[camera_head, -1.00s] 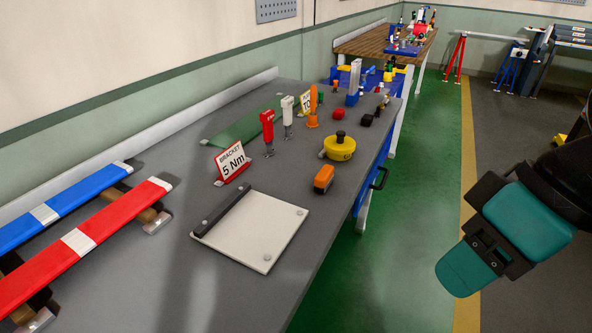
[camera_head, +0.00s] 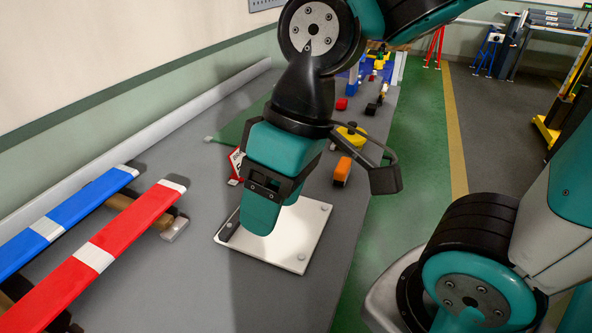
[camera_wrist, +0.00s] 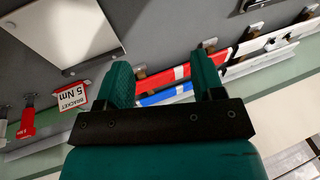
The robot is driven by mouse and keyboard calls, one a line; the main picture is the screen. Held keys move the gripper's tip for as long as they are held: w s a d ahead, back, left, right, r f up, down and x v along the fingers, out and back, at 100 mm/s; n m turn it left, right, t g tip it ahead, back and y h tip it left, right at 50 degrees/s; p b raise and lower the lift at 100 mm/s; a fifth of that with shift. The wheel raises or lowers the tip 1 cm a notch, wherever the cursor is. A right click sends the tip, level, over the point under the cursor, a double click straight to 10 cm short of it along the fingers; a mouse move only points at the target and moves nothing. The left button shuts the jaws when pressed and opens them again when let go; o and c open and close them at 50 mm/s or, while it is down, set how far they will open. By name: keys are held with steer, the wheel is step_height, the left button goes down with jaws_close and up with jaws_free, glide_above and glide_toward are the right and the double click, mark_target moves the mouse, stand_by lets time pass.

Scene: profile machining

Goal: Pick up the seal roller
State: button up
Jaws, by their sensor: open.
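My gripper (camera_head: 264,212) hangs in front of the white plate (camera_head: 308,226) on the grey bench, pointing down. In the wrist view its two fingers (camera_wrist: 163,75) are apart with nothing between them; the red and blue profiles (camera_wrist: 180,72) show past them in the background. I cannot tell for sure which thing is the seal roller. Small dark items (camera_head: 371,108) stand toward the bench's far end. My arm hides the tools further back on the left.
A red profile (camera_head: 110,245) and a blue profile (camera_head: 60,222) lie on supports at the left. A red 5 Nm bracket sign (camera_head: 236,163) stands behind my gripper; it shows in the wrist view (camera_wrist: 72,96) too. A red block (camera_head: 341,103) sits further back.

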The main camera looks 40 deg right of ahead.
steer(key=w+d+f+m+h, duration=0.1)
steer(key=w+d+m+h, duration=0.1)
steer(key=w+d+m, duration=0.6)
steer(key=m+h+b, duration=0.2)
steer(key=m, duration=0.8)
glide_above(343, 164)
step_height(343, 164, down, 4)
step_height(343, 164, down, 11)
steer(key=shift+d+f, duration=0.1)
steer(key=shift+d, duration=0.05)
steer(key=shift+f+p, duration=0.75)
steer(key=shift+f, duration=2.3)
steer(key=c, duration=1.1)
